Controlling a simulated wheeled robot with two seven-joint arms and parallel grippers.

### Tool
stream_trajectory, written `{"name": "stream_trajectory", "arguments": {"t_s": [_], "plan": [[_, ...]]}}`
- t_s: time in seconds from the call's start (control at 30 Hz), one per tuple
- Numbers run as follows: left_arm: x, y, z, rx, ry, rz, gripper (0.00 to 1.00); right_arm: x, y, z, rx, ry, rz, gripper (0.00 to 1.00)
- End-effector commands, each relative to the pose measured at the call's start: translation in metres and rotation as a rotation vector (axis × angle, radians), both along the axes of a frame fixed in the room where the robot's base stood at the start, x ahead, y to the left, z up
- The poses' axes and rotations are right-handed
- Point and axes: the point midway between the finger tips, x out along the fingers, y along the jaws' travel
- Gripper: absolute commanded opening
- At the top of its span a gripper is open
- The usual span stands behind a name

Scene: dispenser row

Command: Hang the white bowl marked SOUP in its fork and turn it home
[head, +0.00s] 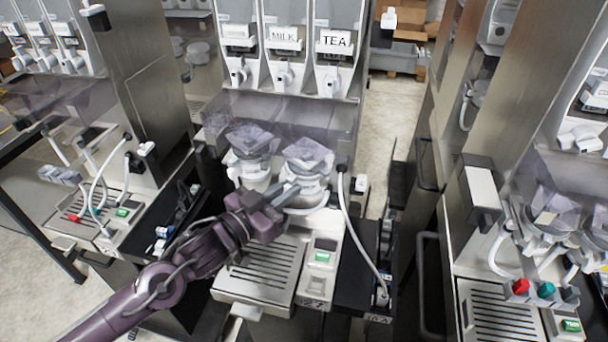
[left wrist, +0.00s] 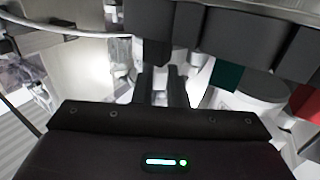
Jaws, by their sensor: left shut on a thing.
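My left gripper (head: 287,194) reaches in from the lower left to the middle dispenser. It is shut on a white part at the front of the right-hand white bowl (head: 310,193), under a clear hopper. I cannot read SOUP on this bowl, and the gripper hides part of it. The fork is hidden, so I cannot tell whether the bowl sits in it or how it is turned. In the left wrist view the dark fingers (left wrist: 165,84) close in on something pale. My right gripper is not in view.
A second white bowl (head: 249,172) stands close on the left under its own hopper. Below are a slotted drip tray (head: 262,270) and a panel with a green button (head: 322,257). A white hose (head: 352,228) hangs at the right. Canisters marked MILK and TEA (head: 335,40) are above.

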Motion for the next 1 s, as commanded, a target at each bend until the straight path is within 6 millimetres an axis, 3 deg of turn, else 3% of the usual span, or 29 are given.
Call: {"name": "stream_trajectory", "arguments": {"t_s": [0.27, 0.3, 0.5, 0.77, 1.0], "plan": [[0.005, 0.004, 0.001, -0.001, 0.000, -0.036, 0.00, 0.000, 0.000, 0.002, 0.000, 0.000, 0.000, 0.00], [0.005, 0.004, 0.001, 0.000, -0.001, -0.036, 0.15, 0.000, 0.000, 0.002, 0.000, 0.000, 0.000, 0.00], [0.005, 0.004, 0.001, -0.001, -0.001, -0.036, 0.38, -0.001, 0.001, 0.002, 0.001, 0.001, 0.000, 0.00], [0.002, 0.005, -0.001, 0.002, 0.004, -0.037, 0.38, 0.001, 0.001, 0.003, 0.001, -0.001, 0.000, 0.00], [-0.011, 0.019, -0.003, 0.006, 0.010, -0.040, 0.38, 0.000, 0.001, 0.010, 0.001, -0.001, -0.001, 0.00]]}}
